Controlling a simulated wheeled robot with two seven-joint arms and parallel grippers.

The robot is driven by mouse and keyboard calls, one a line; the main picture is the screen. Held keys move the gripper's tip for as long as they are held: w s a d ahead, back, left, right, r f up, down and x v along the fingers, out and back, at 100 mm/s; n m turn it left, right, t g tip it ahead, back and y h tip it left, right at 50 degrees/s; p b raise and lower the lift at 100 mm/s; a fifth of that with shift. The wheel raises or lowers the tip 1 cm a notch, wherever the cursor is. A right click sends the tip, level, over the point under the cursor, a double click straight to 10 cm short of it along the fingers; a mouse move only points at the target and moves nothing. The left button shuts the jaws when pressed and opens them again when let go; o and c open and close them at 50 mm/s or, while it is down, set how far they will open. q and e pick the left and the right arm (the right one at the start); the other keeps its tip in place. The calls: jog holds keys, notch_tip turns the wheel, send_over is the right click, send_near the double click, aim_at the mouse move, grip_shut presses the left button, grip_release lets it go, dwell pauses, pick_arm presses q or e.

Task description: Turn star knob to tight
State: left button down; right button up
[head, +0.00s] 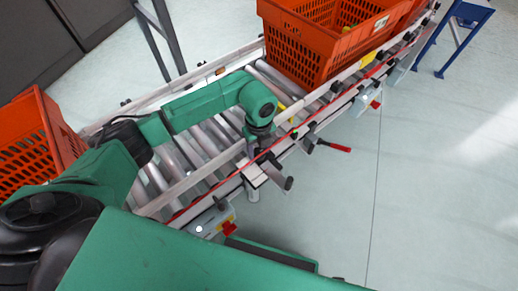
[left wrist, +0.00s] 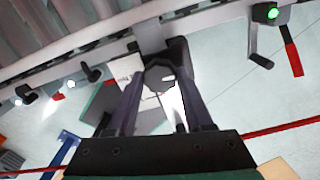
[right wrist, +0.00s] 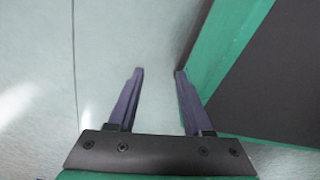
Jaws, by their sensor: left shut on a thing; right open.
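The star knob (left wrist: 160,76), dark grey with a lobed outline, sits between the fingertips of my left gripper (left wrist: 159,80) in the left wrist view. The left fingers are shut on its sides. In the head view my left gripper (head: 260,140) points down at the near rail of the roller conveyor (head: 205,184); the knob cannot be made out there. Any tight marking cannot be read. My right gripper (right wrist: 158,73) shows only in the right wrist view, open and empty above the pale floor.
An orange tote (head: 305,55) stands on the far part of the conveyor, another orange tote (head: 35,140) at the left. A red-tipped lever (head: 335,147) and grey boxes (head: 212,217) stick out along the near rail. The floor at the right is clear.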

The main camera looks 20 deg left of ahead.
pick_arm(q)
jog(key=m, duration=0.2)
jog(key=shift+m+b, duration=0.35)
jog(key=shift+m, duration=0.95)
jog(key=shift+m+b, duration=0.45)
jog(key=shift+m, duration=0.45)
jog(key=m+b, duration=0.1)
jog(key=m, duration=0.2)
jog(key=shift+f+m, duration=0.1)
jog(key=shift+m, duration=0.2)
jog(key=m+b, duration=0.1)
jog(key=m, duration=0.2)
jog(key=shift+m, duration=0.3)
jog(key=m+b, duration=0.2)
jog(key=m, duration=0.1)
jog(key=shift+m, duration=0.3)
jog(key=m+b, duration=0.1)
jog(key=m, duration=0.2)
jog(key=shift+w+m, duration=0.1)
jog(key=shift+m, duration=0.2)
jog(key=shift+m+b, duration=0.6)
jog(key=shift+m, duration=0.8)
pick_arm(e)
jog(key=w+a+r, duration=0.3)
jog(key=w+r, duration=0.6)
jog(key=w, duration=0.4)
jog(key=shift+a+r+t, duration=0.25)
jog(key=shift+t, duration=0.05)
